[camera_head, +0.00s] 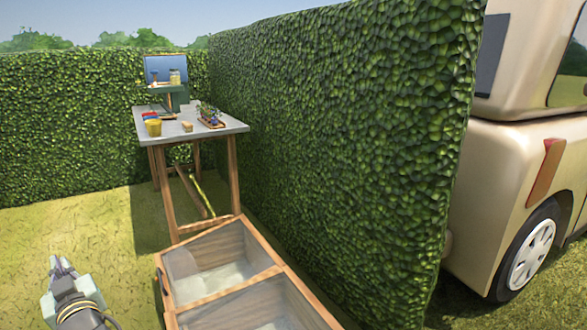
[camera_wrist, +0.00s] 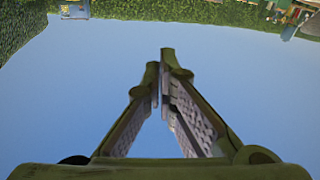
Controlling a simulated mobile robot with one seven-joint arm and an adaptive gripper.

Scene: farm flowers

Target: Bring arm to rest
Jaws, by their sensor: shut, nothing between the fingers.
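My gripper (camera_head: 63,267) shows at the lower left of the head view, raised over the grass and pointing up and away. In the wrist view the two fingers of my gripper (camera_wrist: 160,75) meet near their tips, with nothing between them. Blue sky fills most of the space around them in that view. The gripper touches nothing that I can see. Most of my arm is out of view.
A wooden crate (camera_head: 165,292) with clear panels stands right of my gripper. Behind it is a table (camera_head: 178,137) with a yellow pot (camera_head: 153,127) and a plant tray (camera_head: 211,123). A tall hedge (camera_head: 345,130) and a beige vehicle (camera_head: 520,155) are right. Grass at left is clear.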

